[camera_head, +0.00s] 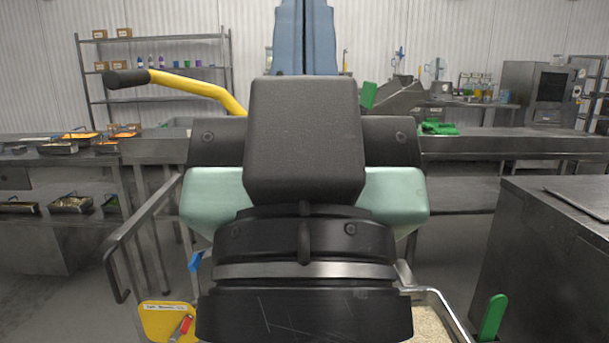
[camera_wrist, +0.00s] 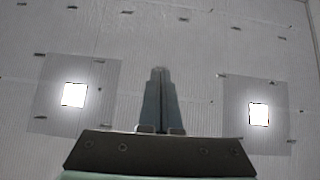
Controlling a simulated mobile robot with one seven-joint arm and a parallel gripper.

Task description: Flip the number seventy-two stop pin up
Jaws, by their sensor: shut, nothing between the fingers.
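A yellow plate (camera_head: 152,314) with a small white label stands at the bottom left in the head view, partly cut off by the frame edge. A red pin or lever (camera_head: 182,328) sits on it, slanting. The label is too small to read, so I cannot tell whether this is number seventy-two. My gripper (camera_head: 306,10) points up at the top of the head view, far above the plate. In the wrist view my gripper (camera_wrist: 158,72) is shut with its fingers together and nothing between them, against the ceiling. My arm hides the middle of the head view.
A metal rail (camera_head: 140,222) runs left of my arm. A yellow lever (camera_head: 200,87) with a black grip rises behind it. A green handle (camera_head: 493,318) and pale grains (camera_head: 430,322) are at lower right. A steel cabinet (camera_head: 550,250) stands right; counters line the back.

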